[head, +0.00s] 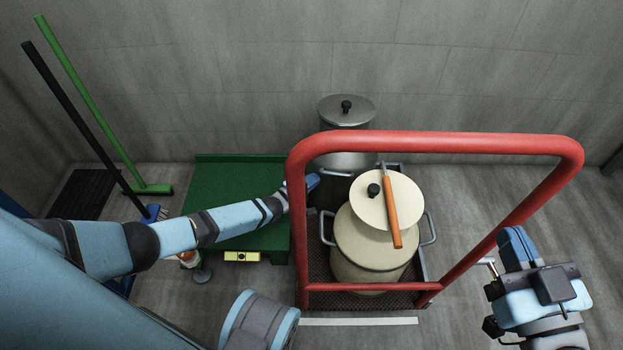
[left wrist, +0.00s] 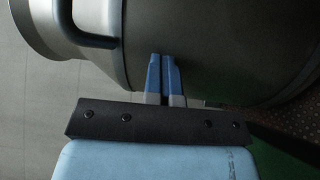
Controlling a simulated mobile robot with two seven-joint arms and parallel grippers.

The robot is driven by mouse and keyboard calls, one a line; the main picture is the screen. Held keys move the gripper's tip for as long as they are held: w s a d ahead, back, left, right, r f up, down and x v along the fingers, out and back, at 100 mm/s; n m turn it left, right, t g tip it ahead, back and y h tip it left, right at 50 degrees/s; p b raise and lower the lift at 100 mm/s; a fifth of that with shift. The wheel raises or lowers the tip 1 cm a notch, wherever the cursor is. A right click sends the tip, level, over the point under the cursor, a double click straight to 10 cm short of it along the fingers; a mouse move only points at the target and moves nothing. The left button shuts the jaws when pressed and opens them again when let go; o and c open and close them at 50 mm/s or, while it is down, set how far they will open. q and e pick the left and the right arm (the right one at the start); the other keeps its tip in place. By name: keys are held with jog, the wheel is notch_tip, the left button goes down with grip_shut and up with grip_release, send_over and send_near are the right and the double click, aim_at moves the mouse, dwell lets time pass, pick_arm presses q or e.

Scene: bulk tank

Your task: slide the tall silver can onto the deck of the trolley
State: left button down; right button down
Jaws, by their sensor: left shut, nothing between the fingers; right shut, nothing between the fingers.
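The tall silver can (head: 345,112) stands upright behind the red handle bar, at the far end of the trolley (head: 436,144). Its lid has a black knob; its foot is hidden in the head view. The trolley's dark mesh deck (head: 320,265) shows in front. My left gripper (head: 311,182) is shut and empty, low at the can's near left side. In the left wrist view its blue fingertips (left wrist: 160,60) are together at the can's wall (left wrist: 215,45), apparently touching; a side handle shows at left. My right gripper (head: 516,240) is shut and empty, right of the trolley.
A cream lidded pot (head: 370,245) fills much of the deck, with an orange-handled tool (head: 393,215) across its lid. A green platform (head: 235,175) adjoins the trolley's left side. A green broom (head: 90,105) leans at far left. Floor is clear at right.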

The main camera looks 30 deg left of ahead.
pick_arm(q)
jog(key=shift+w+f, duration=0.2)
jog(key=shift+f, duration=0.2)
pick_arm(e)
jog(key=shift+f, duration=0.35)
pick_arm(q)
jog(key=shift+w+d+f, duration=0.1)
pick_arm(e)
jog(key=shift+w+d, duration=0.15)
jog(key=shift+w, duration=0.05)
jog(key=shift+r, duration=0.1)
